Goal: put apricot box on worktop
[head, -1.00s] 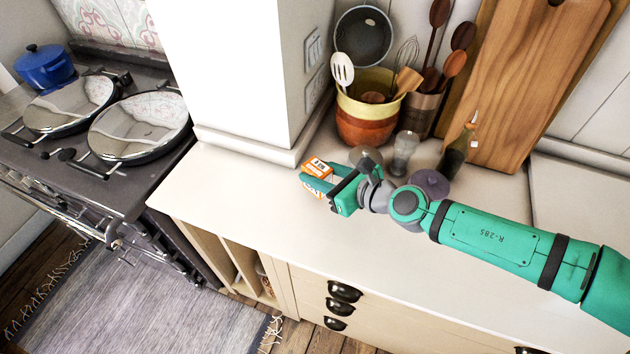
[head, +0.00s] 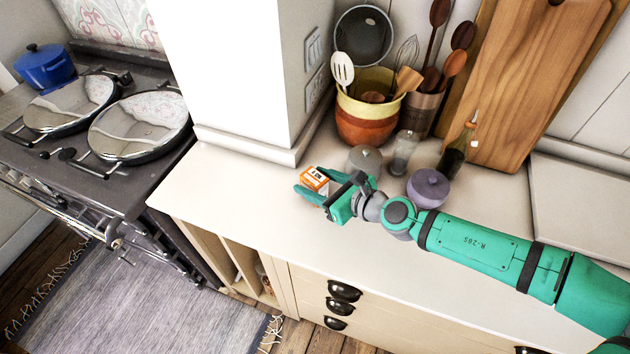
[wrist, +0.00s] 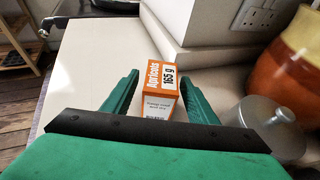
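The apricot box (head: 314,179), orange and white, stands on the pale worktop (head: 235,205) or very close above it, near the wall corner. It also shows upright in the wrist view (wrist: 160,88), its "Apricots 165 g" label facing up towards me. My green gripper (head: 318,189) is low over the worktop with a finger on each side of the box. In the wrist view my gripper's fingers (wrist: 160,95) are spread, with narrow gaps between them and the box. The box's underside is hidden.
A grey lidded jar (head: 364,160), a glass shaker (head: 404,152), a purple lidded pot (head: 428,188) and a utensil pot (head: 366,118) stand right of and behind the gripper. A white wall pillar (head: 245,80) rises behind. The worktop left and front is clear.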

